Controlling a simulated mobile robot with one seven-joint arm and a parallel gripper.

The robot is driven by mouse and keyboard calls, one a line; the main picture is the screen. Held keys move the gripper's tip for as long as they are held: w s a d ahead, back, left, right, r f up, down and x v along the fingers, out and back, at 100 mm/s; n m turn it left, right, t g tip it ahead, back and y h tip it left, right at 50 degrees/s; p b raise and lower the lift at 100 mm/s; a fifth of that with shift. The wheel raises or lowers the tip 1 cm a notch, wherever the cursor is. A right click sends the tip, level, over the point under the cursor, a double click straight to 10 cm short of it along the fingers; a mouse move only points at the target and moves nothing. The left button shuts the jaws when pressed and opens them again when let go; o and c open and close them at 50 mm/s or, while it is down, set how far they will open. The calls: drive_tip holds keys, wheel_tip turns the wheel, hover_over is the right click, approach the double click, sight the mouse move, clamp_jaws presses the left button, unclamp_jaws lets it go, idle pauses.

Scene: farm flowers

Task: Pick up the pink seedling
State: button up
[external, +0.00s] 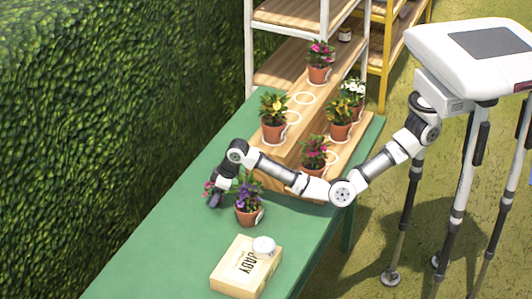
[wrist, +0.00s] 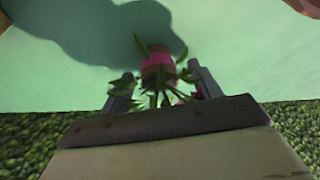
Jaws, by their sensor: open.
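The pink seedling (wrist: 158,66) shows in the wrist view as a pink body with narrow green leaves, between the two fingers of my gripper (wrist: 163,88). My gripper is open around it, and I cannot tell whether either finger touches it. In the external view my gripper (external: 215,197) points down low over the green table, left of a potted purple-flowered plant. Some pink petals (external: 208,187) show just beside the gripper; the rest of that seedling is hidden behind it.
The purple-flowered plant (external: 248,206) stands close to the right of my gripper. Several potted flowers stand on the wooden stepped stand (external: 290,160). A hedge (external: 100,110) borders the left.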

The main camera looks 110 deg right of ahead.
drive_tip(key=c, duration=1.1)
drive_tip(key=shift+o, duration=0.2)
